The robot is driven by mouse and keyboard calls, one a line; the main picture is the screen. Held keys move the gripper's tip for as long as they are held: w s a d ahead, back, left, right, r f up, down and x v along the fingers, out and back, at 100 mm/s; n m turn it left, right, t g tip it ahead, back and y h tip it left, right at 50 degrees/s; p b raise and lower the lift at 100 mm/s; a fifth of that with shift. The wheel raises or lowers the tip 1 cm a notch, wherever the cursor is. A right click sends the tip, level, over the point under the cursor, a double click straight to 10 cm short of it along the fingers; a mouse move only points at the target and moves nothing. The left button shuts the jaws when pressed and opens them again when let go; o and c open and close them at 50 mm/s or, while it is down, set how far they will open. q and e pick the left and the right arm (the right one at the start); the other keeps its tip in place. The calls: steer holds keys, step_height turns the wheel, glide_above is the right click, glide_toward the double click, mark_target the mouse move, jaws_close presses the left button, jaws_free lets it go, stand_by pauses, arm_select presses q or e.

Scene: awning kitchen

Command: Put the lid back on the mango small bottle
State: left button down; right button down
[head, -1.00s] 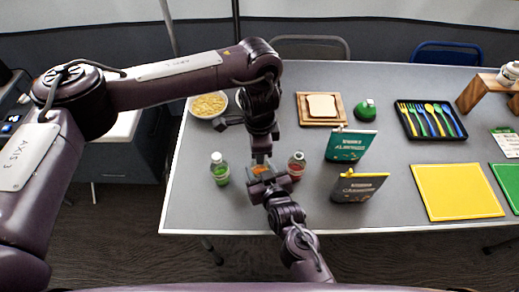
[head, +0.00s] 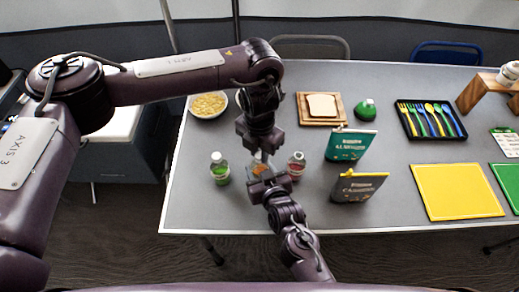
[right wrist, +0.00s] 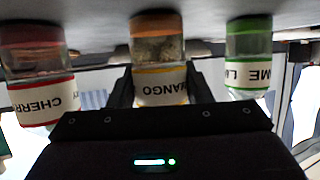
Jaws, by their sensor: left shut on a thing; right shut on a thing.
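The mango bottle (right wrist: 159,75) has a yellow band and a white label. It shows upside down in the right wrist view, between the fingers of my right gripper (right wrist: 155,88). In the head view my right gripper (head: 264,180) is shut on the bottle near the table's front, and only a bit of orange shows. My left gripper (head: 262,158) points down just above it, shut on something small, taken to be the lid. The lid itself is hidden by the fingers, so I cannot tell whether it touches the bottle's neck.
The green lime bottle (head: 220,170) stands close on the left and the red cherry bottle (head: 296,167) close on the right. Two upright packets, teal (head: 348,146) and grey (head: 357,187), stand farther right. A bowl (head: 208,105) and a bread board (head: 321,120) are behind.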

arm_select(q)
steer(key=m, duration=0.4)
steer(key=shift+m, duration=0.4)
steer(key=m, duration=0.3)
steer(key=shift+m, duration=0.3)
steer(key=c, duration=1.2)
jaws_free()
steer(key=shift+r, duration=0.1)
step_height(320, 180, up, 12)
steer(key=shift+f, duration=0.15)
arm_select(e)
steer(key=c, duration=0.7)
jaws_free()
steer(key=shift+o, duration=0.2)
